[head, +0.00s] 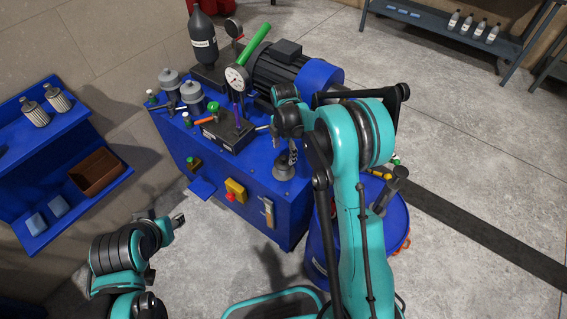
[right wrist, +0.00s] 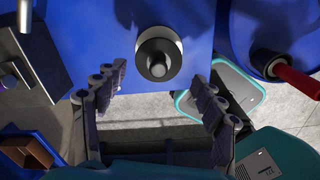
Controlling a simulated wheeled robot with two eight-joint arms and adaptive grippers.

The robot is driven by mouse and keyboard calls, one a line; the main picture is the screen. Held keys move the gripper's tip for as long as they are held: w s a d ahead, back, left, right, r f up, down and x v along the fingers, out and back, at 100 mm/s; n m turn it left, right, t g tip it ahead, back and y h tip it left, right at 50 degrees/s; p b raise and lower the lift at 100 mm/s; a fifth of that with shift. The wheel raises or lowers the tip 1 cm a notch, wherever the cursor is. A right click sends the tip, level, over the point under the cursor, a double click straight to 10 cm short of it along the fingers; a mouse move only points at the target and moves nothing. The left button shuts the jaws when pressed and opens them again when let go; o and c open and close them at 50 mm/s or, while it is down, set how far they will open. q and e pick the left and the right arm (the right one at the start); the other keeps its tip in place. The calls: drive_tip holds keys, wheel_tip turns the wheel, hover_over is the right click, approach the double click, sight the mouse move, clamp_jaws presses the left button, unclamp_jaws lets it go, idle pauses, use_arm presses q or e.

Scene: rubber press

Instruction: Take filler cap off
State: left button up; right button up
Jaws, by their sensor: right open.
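The filler cap (head: 285,167) is a dark round knob on a paler round neck, on top of the blue power unit (head: 235,170) near its front right corner. In the right wrist view the cap (right wrist: 158,56) is at top centre, seen from above. My right gripper (head: 292,150) is above the cap in the head view. Its two ridged fingers (right wrist: 156,86) are spread wide in the right wrist view, with nothing between them and the cap just past the tips. My left gripper (head: 178,219) is low at left, away from the unit; its jaws are too small to judge.
A gauge (head: 236,77), a motor (head: 290,72) and a valve block (head: 228,130) with levers crowd the unit's top. A blue drum (head: 395,215) stands right of the unit. A blue shelf (head: 50,150) with filters is at left.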

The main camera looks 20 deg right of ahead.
sight(283, 158)
wheel_tip(283, 158, down, 4)
drive_tip(key=shift+w+a+f+b, duration=0.1)
drive_tip(key=shift+a+f+b, duration=0.1)
drive_tip(key=shift+b, duration=0.65)
drive_tip(key=shift+d+r, duration=0.1)
drive_tip(key=shift+r, duration=0.05)
drive_tip(key=shift+c, duration=0.6)
drive_tip(key=c, duration=1)
clamp_jaws()
